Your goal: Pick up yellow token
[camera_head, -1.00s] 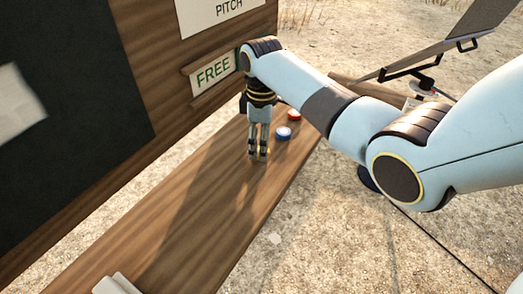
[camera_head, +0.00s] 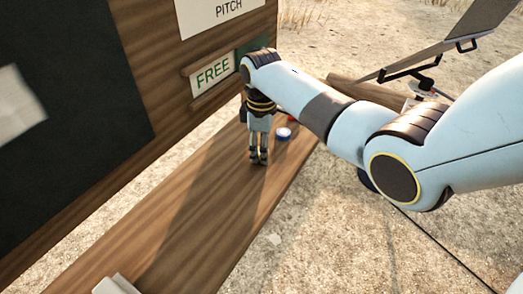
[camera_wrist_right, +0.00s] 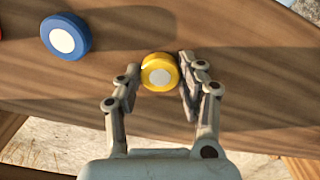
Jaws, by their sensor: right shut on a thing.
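The yellow token (camera_wrist_right: 160,72), a round disc with a pale centre, sits between the fingers of my right gripper (camera_wrist_right: 160,84) in the wrist view. The fingers press on it from both sides. In the head view my right gripper (camera_head: 258,161) points down with its fingertips at the wooden shelf, and the token is hidden there by the fingers. I cannot tell any gap between token and shelf. My left gripper is not in view.
A blue token (camera_head: 283,133) with a white centre lies beside the gripper; it also shows in the wrist view (camera_wrist_right: 66,36). The near part of the wooden shelf (camera_head: 170,235) is clear. A "FREE" sign (camera_head: 213,73) hangs behind.

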